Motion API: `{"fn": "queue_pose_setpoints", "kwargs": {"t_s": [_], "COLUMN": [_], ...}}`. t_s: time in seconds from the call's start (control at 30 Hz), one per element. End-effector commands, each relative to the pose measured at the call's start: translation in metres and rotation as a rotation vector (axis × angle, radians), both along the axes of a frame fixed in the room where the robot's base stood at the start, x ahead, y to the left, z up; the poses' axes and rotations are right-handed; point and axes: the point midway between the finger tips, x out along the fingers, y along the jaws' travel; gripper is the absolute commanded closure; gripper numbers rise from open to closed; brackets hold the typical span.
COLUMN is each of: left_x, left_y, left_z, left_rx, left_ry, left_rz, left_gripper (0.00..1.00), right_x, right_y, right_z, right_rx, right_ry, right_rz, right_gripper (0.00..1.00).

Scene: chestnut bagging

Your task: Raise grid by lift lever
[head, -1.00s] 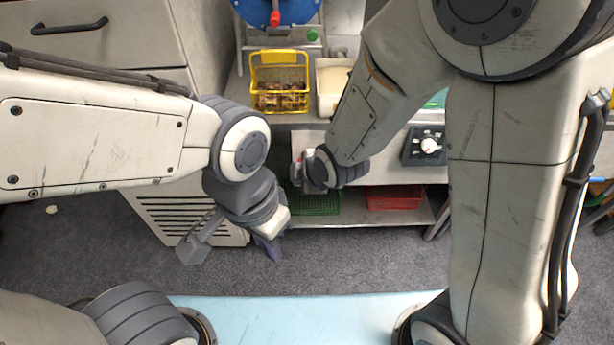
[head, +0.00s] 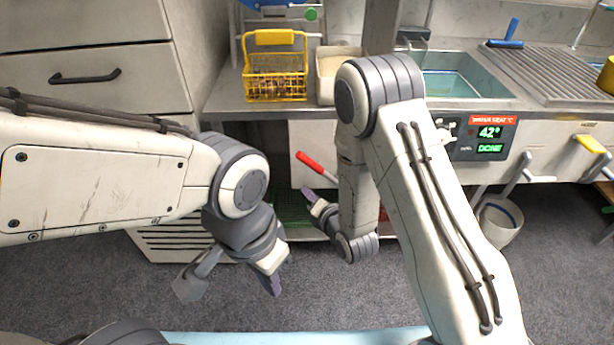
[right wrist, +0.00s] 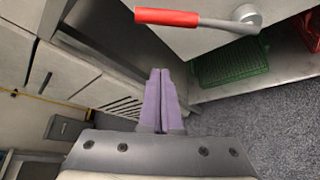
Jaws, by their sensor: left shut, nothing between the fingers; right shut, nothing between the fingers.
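A lever with a red handle (head: 317,168) sticks out from the cabinet front under the counter. In the right wrist view its red grip (right wrist: 167,17) and grey arm lie ahead of my fingers, meeting a round pivot. My right gripper (head: 307,192) is shut and empty, just below the red handle and apart from it; its purple fingertips (right wrist: 160,72) are together. My left gripper (head: 277,288) is shut and empty, hanging low over the floor at left. Another lever with a yellow handle (head: 590,144) is at the far right. I cannot make out a grid clearly.
A yellow basket (head: 276,40) with chestnuts and a pale bin (head: 328,66) stand on the counter. A water basin (head: 462,84) is to the right, above a display (head: 490,140) reading 42° and DONE. A green basket (right wrist: 232,62) sits on the lower shelf.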

Motion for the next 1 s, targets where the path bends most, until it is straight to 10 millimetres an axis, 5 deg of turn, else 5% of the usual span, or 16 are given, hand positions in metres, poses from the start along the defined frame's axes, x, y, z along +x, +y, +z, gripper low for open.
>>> {"fn": "queue_pose_setpoints", "kwargs": {"t_s": [0.57,0.7,1.0], "left_x": [0.000,0.000,0.000], "left_y": [0.000,0.000,0.000], "left_z": [-0.006,-0.001,0.001], "left_rx": [0.000,0.000,0.000], "left_ry": [0.000,0.000,0.000], "left_rz": [0.000,0.000,0.000], "left_gripper": [1.00,1.00,1.00], "right_x": [0.088,0.090,0.093], "right_y": [0.037,0.018,0.008], "right_z": [-0.037,-0.017,-0.008], "right_rx": [0.002,0.001,0.000], "right_ry": [-0.002,-0.001,0.002], "right_rz": [-0.001,-0.003,0.000], "right_gripper": [1.00,1.00,1.00]}}
